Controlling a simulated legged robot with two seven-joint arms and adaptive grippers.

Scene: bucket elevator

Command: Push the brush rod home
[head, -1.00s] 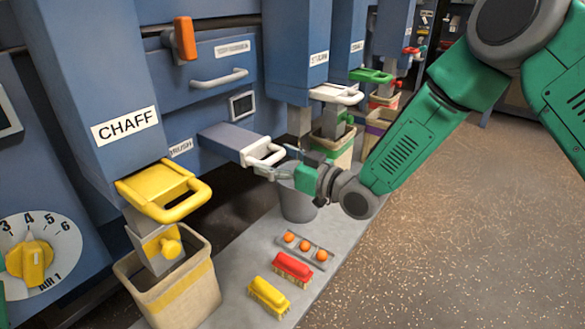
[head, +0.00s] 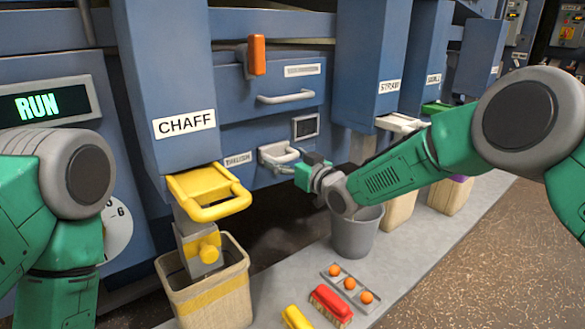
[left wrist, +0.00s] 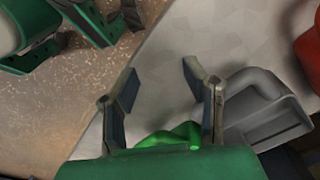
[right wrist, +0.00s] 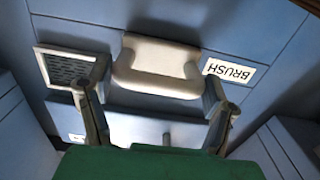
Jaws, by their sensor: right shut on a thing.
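The brush rod's white handle (head: 278,156) sits close against the blue machine front, beside the BRUSH label (head: 237,160). My right gripper (head: 293,168) is at the handle. In the right wrist view its two fingers (right wrist: 158,84) stand at either end of the pale handle (right wrist: 158,70), shut on it, and the label (right wrist: 228,72) shows upside down. Little or none of the grey rod body shows between handle and panel. My left gripper (left wrist: 160,76) is open and empty in the left wrist view, and its fingers are out of the head view.
The yellow CHAFF handle (head: 209,192) juts out left of the brush rod, above a bin (head: 210,298). A grey bucket (head: 355,235) stands below my right forearm. A red brush (head: 330,305) and a tray of orange balls (head: 350,284) lie on the grey strip.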

